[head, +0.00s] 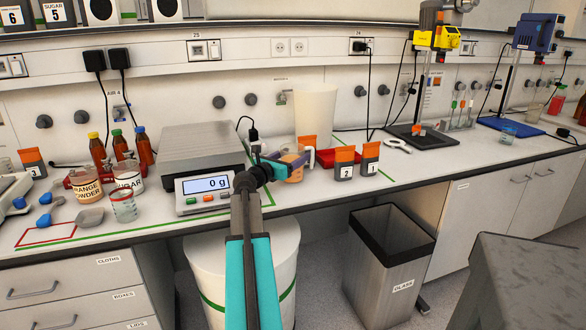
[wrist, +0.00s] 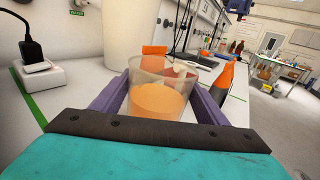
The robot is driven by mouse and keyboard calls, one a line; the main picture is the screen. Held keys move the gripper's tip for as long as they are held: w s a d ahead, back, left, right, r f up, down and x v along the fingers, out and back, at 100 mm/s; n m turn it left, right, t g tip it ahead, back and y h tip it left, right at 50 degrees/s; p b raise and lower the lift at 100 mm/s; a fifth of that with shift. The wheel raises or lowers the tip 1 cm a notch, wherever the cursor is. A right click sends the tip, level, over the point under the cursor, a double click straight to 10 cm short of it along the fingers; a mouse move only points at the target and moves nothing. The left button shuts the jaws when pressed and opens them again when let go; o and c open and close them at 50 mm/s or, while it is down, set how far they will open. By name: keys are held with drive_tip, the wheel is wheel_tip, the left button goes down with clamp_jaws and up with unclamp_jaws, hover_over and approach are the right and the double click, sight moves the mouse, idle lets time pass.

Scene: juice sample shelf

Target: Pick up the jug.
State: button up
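The jug is a clear beaker-like vessel with orange liquid (wrist: 160,101) and a pale handle on its far side in the wrist view. In the head view the jug (head: 297,174) stands on the bench right of the scale, partly hidden by my gripper. My gripper (head: 287,162) reaches in low over the bench. In the wrist view its purple fingers (wrist: 162,88) lie on either side of the jug, close to its walls. I cannot tell whether they press on it.
A scale (head: 205,190) reading 0 g stands left of the jug. Orange-capped jars numbered 2 (head: 344,163) and 1 (head: 370,158) stand close on the right. A glass bin (head: 388,275) stands below.

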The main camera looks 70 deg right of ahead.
sight(293, 147)
drive_tip(key=c, duration=0.3)
drive_tip(key=shift+c, duration=0.2)
drive_tip(key=shift+r, duration=0.15)
drive_tip(key=shift+r, duration=1.5)
drive_tip(key=shift+a+r, duration=0.15)
drive_tip(key=shift+r, duration=0.1)
drive_tip(key=s+a+b, duration=0.2)
drive_tip(key=a, duration=0.5)
drive_tip(key=s+a+r+b, duration=0.1)
drive_tip(key=s+a+b, duration=0.2)
drive_tip(key=a, duration=0.4)
drive_tip(key=shift+s+a, duration=0.25)
drive_tip(key=shift+a, duration=0.05)
drive_tip(key=shift+r+b, duration=0.15)
drive_tip(key=shift+b, duration=0.2)
